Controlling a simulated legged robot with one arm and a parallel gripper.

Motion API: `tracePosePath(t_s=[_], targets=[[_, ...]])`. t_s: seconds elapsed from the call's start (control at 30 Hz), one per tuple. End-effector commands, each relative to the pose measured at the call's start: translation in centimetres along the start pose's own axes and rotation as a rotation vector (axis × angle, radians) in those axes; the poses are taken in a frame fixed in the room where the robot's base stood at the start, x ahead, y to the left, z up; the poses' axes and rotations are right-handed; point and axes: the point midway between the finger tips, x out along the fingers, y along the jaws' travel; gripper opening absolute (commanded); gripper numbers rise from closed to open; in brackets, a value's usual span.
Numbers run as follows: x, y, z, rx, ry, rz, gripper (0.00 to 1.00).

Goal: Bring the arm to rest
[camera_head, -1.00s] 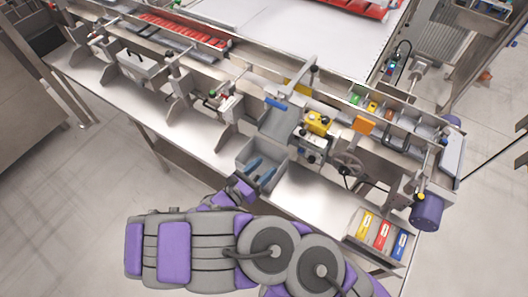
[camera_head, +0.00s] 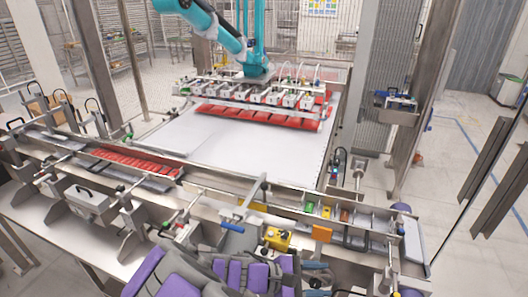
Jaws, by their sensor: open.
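My purple and grey arm is folded low at the bottom centre of the head view. My gripper (camera_head: 326,274) shows at its right end, with two blue-grey fingers apart and pointing right. I see nothing between the fingers. The gripper is in front of the near edge of the conveyor frame, right of and below a yellow box (camera_head: 277,238). The bottom edge of the picture cuts off part of the arm.
A steel bench (camera_head: 50,232) with a conveyor rail runs across the front. An orange block (camera_head: 322,233) and small coloured parts sit near the gripper. Behind are a white belt (camera_head: 235,150) and a teal robot arm (camera_head: 215,30) with a vacuum head. Open floor lies at right.

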Motion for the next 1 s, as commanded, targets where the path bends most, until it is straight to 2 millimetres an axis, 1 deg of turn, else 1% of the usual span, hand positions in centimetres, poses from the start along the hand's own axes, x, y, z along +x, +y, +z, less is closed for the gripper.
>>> tracePosePath(t_s=[0.03, 0.2, 0.3, 0.43, 0.53, 0.67, 0.8, 1.0], targets=[[1.0, -0.6, 1.5, 0.060, 0.021, -0.074, 0.54], [3.2, -3.8, 5.2, 0.234, 0.084, -0.306, 0.54], [3.9, -5.7, 6.9, 0.334, 0.125, -0.435, 0.54], [4.0, -8.2, 8.7, 0.464, 0.186, -0.596, 0.54], [3.7, -10.2, 9.9, 0.559, 0.233, -0.714, 0.54], [2.8, -12.5, 11.0, 0.677, 0.299, -0.860, 0.54], [1.1, -14.4, 12.0, 0.801, 0.382, -1.003, 0.54], [-1.6, -16.5, 13.0, 0.940, 0.487, -1.164, 0.54]])
